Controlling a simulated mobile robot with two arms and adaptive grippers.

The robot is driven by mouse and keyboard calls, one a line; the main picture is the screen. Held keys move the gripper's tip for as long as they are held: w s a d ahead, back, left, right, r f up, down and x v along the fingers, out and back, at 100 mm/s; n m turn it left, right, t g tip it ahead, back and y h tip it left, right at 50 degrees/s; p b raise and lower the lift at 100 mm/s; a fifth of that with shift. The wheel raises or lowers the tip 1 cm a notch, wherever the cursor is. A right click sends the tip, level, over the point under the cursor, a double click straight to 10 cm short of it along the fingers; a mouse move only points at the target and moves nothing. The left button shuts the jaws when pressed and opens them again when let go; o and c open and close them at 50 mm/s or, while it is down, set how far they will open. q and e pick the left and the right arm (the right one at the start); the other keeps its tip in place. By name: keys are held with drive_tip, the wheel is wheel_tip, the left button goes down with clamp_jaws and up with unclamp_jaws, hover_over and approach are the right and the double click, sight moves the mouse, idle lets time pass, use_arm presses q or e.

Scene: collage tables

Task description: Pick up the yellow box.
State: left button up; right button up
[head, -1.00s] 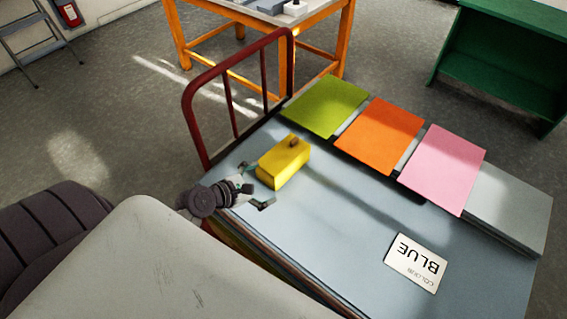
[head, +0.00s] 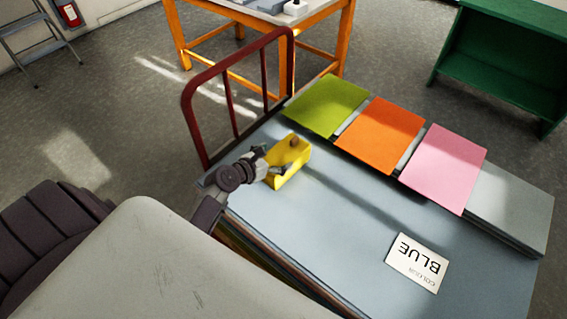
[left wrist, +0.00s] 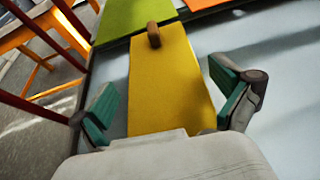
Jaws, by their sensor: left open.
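The yellow box (head: 291,164) has a small brown knob on top and rests on the pale blue surface of the cart, near its red handle. In the left wrist view the yellow box (left wrist: 165,85) lies between the two fingers. My left gripper (head: 279,163) is at the box, with its fingers on either side. In the left wrist view my left gripper (left wrist: 164,98) is open, with green finger pads and a gap showing on both sides of the box. My right gripper is not in view.
The cart's red handle (head: 186,100) rises just behind the box. Green (head: 326,105), orange (head: 381,135) and pink (head: 443,168) sheets lie along the far edge. A card reading BLUE (head: 417,263) lies at the front right. The middle of the surface is clear.

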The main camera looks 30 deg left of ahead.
sight(283, 153)
use_arm(q)
drive_tip(key=x, duration=0.3)
drive_tip(key=shift+w+d+f, duration=0.1)
drive_tip(key=shift+w+f, duration=0.15)
drive_tip(key=shift+w, duration=0.1)
drive_tip(key=c, duration=1.3)
